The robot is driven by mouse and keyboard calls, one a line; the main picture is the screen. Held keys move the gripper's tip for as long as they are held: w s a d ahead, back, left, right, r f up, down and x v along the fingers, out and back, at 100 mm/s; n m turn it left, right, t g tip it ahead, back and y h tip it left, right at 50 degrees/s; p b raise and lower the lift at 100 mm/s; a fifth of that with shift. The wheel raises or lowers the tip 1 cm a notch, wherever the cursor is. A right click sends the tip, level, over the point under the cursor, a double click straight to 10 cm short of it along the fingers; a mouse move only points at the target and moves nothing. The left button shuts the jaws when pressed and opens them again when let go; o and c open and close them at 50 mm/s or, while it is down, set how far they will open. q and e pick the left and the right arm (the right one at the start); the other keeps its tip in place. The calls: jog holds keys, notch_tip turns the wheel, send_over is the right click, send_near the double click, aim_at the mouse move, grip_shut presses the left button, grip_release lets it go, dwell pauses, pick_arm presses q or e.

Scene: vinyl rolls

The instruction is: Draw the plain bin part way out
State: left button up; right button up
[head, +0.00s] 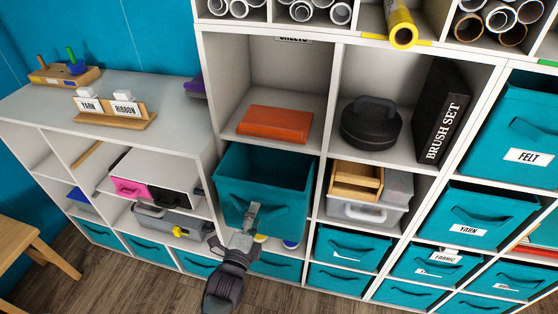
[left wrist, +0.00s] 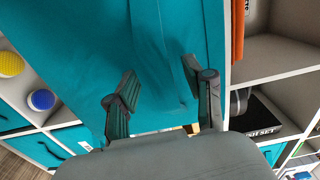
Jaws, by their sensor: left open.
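The plain bin (head: 290,212) is teal, open-topped and has no label. In the head view it sits in the cubby below the orange box, its front standing out past the shelf edge. It looks empty. My left gripper (head: 250,216) is at the middle of its front. In the left wrist view the bin's teal front (left wrist: 60,50) fills much of the picture. The left gripper's fingers (left wrist: 162,92) are spread apart, with a teal fold, seemingly the handle, between them. I cannot tell whether they touch it. My right gripper is not in view.
An orange box (head: 275,123) lies in the cubby above. A black round case (head: 371,123) and a brush set box (head: 445,110) stand to the right. Labelled teal bins, such as the yarn bin (head: 490,207), are further right. Balls (left wrist: 42,99) sit below the plain bin.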

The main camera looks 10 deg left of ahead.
pick_arm(q)
jog(key=shift+s+r, duration=0.1)
dwell(0.4)
jog(key=s+p, duration=0.3)
jog(key=s, duration=0.5)
jog(key=shift+s+a, duration=0.15)
jog(key=shift+s, duration=0.25)
dwell(1.1)
dwell(0.5)
